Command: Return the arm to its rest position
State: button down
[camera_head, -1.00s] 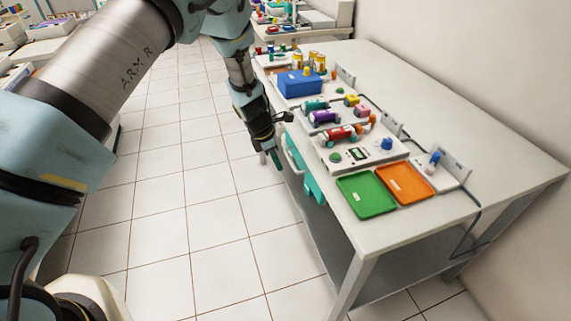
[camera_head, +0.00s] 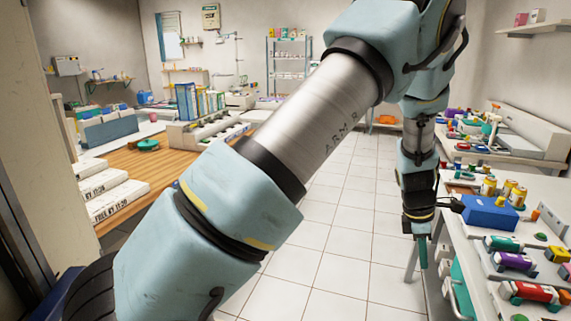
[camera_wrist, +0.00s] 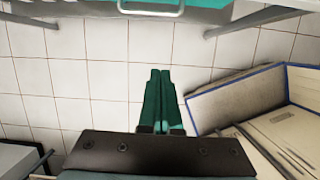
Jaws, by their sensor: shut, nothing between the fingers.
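My arm crosses the middle of the head view, with its forearm hanging down at the right. My gripper (camera_head: 421,252) points down beside the left edge of the white workbench (camera_head: 462,272), over the tiled floor. In the wrist view my gripper (camera_wrist: 160,80) shows its two green fingers side by side, shut and empty. Nothing touches the fingers.
The workbench carries a blue box (camera_head: 490,214) and a red cylinder (camera_head: 530,292). A wooden counter (camera_head: 150,170) stands at the left. An open blue-edged box (camera_wrist: 240,100) lies at right in the wrist view. The tiled aisle is clear.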

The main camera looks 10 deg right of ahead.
jog(key=w+a+r+m, duration=0.2)
jog(key=w+a+r, duration=0.15)
jog(key=a, duration=0.35)
jog(key=w+a+r+m, duration=0.15)
jog(key=w+a, duration=0.25)
jog(key=a, duration=0.4)
jog(key=s+a+r+m+t+y, duration=0.1)
jog(key=s+a+r+m, duration=0.1)
jog(key=a, duration=0.8)
jog(key=s+a+r+m+t+y, duration=0.1)
jog(key=a+m, duration=0.4)
jog(key=a, duration=0.5)
jog(key=s+a+r+m, duration=0.3)
jog(key=a+r, duration=0.2)
jog(key=a, duration=0.6)
jog(key=shift+t+y, duration=0.4)
